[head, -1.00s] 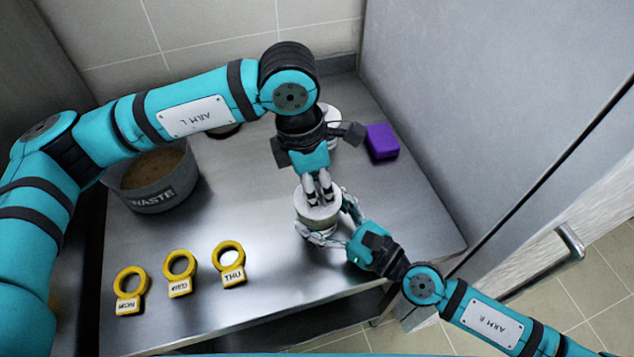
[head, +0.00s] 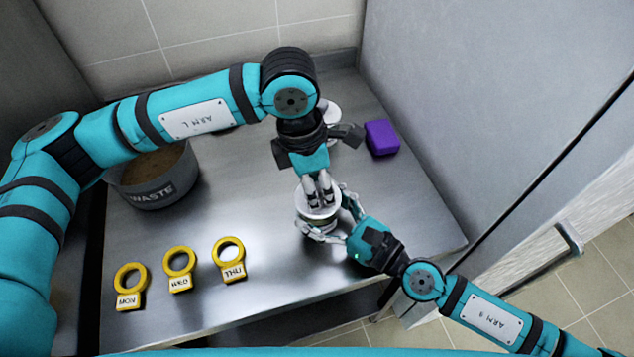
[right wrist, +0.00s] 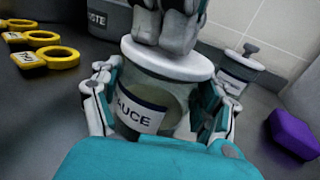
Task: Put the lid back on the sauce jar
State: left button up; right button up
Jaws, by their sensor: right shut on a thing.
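The sauce jar (right wrist: 140,112) is a pale, round jar with a white label reading "SAUCE"; it stands upright in the right wrist view. Its white lid (right wrist: 192,68) sits on the jar's mouth and looks level. My right gripper (head: 326,214) is shut around the jar's body, one finger on each side. My left gripper (head: 320,203) points down at the middle of the lid, its two fingers close together. They hide the lid's centre, so I cannot tell whether they grip a knob there.
Three yellow ring tags (head: 180,268) lie at the front left. A grey waste bin (head: 160,185) stands at the back left. A purple block (head: 382,138) and another lidded jar (right wrist: 235,70) stand behind. A tall metal panel (head: 460,110) bounds the right side.

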pick_arm(q)
jog(key=shift+o, duration=1)
notch_tip(320, 180, up, 12)
jog(key=a, duration=0.1)
jog(key=shift+w+a, duration=0.15)
jog(key=shift+a, duration=0.25)
jog(key=shift+f, duration=0.1)
pick_arm(e)
jog(key=o, duration=1.7)
jog(key=v, duration=1.2)
jog(key=shift+r, duration=0.1)
